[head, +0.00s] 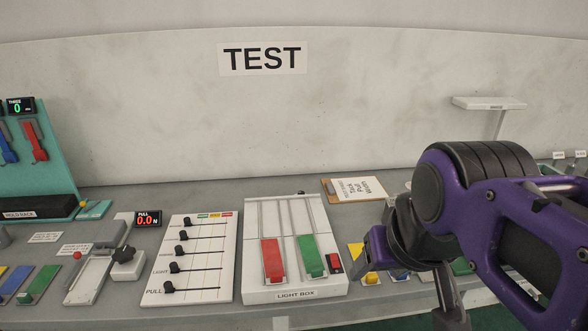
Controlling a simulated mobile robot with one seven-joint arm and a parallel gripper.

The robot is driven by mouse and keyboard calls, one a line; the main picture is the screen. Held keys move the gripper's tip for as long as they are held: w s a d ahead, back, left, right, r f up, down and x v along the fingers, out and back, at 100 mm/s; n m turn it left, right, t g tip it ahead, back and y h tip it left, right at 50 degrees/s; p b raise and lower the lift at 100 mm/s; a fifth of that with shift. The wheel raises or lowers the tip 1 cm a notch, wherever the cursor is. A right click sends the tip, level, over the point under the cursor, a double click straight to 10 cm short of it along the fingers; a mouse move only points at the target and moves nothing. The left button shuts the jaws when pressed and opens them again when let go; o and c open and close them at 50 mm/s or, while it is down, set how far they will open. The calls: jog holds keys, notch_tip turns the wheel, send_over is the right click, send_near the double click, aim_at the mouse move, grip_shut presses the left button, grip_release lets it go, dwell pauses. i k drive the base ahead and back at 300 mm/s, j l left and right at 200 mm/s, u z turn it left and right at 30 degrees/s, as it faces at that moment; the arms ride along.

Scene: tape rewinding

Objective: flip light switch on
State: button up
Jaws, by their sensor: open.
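The white light box (258,296) stands on the bench near the middle of the head view, labelled "LIGHT BOX". A red block (272,260) and a green block (312,257) sit in its lower half, below metal rods. A small red switch (334,263) with a dark surround sits at its lower right corner; its exact position is too small to tell. My gripper (450,312) is at the lower right, to the right of the light box and apart from it. It is open, with nothing seen in it; its fingertips are partly cut off by the frame.
A white slider panel (190,283) lies left of the light box. A clipboard (357,189) lies behind it. A teal rack (50,150) stands far left. A small shelf (490,103) rises behind my arm.

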aim_at(334, 262)
jog(key=j+z, duration=0.45)
jog(key=j, duration=0.15)
jog(key=j+z, duration=0.45)
jog(key=k+j, duration=0.05)
jog(key=j, duration=0.05)
